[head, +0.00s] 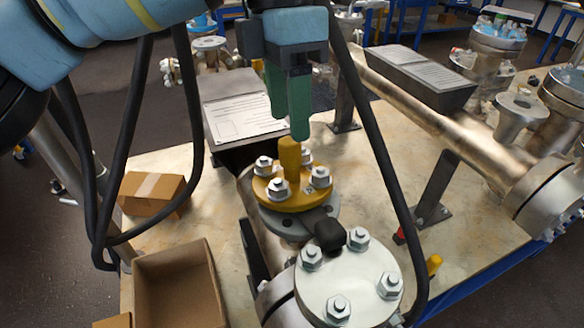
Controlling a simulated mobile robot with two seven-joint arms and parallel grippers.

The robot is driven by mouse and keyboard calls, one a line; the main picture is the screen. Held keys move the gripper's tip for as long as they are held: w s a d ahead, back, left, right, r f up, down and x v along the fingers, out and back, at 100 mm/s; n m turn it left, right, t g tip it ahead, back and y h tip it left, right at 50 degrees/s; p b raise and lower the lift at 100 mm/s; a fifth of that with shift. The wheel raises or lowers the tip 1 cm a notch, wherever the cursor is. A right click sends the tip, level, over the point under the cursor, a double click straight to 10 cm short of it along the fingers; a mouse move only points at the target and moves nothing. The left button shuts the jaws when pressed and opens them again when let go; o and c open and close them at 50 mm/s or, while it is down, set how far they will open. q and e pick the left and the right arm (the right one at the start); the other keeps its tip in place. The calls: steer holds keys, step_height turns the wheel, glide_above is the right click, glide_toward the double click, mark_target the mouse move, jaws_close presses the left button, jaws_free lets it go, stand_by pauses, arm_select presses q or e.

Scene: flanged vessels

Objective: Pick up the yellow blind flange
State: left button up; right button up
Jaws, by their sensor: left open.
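The yellow blind flange (284,197) sits on a grey pipe flange (318,219) near the middle of the head view. It has an upright yellow handle (290,158) and several bolts with nuts around it. My left gripper (290,122) points down just above the handle, its green fingers apart. The nearer fingertip overlaps the top of the handle in the picture; I cannot tell whether they touch. My right gripper is not in view.
A large bolted flange (348,284) stands in front. An open cardboard box (178,290) and a small closed carton (152,193) are at left. A long steel pipe (440,125) runs along the right.

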mark_target(291, 155)
arm_select(q)
steer(key=shift+s+f, duration=0.15)
steer(key=shift+f, duration=1.1)
steer(key=shift+s+d+f, duration=0.1)
steer(key=shift+d+f, duration=0.05)
steer(key=shift+f, duration=2.4)
steer(key=c, duration=1)
steer(key=shift+r, duration=0.15)
jaws_close()
step_height(291, 155, up, 10)
